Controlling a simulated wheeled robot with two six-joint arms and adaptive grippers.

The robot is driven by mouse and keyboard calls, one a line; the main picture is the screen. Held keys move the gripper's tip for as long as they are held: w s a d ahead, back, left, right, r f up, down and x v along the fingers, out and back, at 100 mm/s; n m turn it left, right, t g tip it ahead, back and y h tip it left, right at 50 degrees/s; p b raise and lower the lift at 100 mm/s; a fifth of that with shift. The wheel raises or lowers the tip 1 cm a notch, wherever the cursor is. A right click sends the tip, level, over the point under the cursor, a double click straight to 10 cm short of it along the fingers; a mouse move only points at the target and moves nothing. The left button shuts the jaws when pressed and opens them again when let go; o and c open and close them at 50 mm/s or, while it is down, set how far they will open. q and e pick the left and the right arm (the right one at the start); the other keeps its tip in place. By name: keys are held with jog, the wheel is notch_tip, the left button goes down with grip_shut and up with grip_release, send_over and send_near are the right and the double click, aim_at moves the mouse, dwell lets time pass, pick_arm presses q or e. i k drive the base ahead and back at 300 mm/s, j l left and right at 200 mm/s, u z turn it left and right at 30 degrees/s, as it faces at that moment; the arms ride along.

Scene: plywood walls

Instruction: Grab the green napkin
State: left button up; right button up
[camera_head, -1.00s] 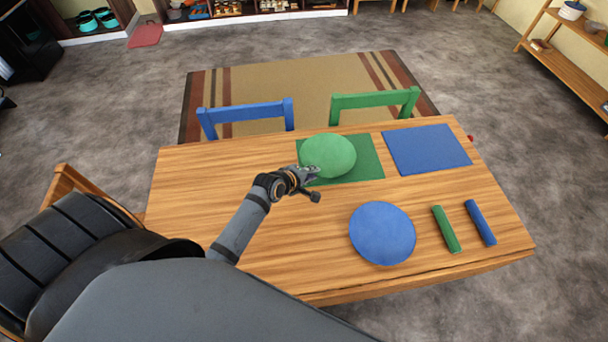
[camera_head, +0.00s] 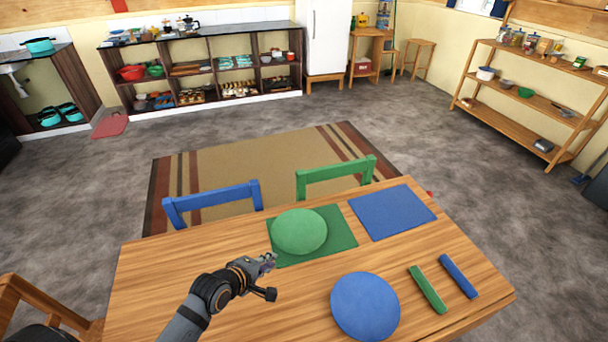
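The green napkin (camera_head: 428,289) is a rolled or folded strip lying on the right part of the wooden table (camera_head: 180,265). It lies between a round blue plate (camera_head: 365,307) and a matching blue napkin (camera_head: 458,276). My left gripper (camera_head: 271,277) is over the middle of the table, well left of the green napkin. Its two fingers are spread and I see nothing between them. It is just below the edge of the green placemat in the picture. My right gripper is not in view.
A round green plate (camera_head: 299,231) lies on the green placemat (camera_head: 341,228); a blue placemat (camera_head: 392,213) beside it is bare. A blue chair (camera_head: 213,198) and a green chair (camera_head: 336,172) stand at the far side. The table's left part is clear.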

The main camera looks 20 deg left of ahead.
aim_at(432, 295)
jog(key=k, duration=1.5)
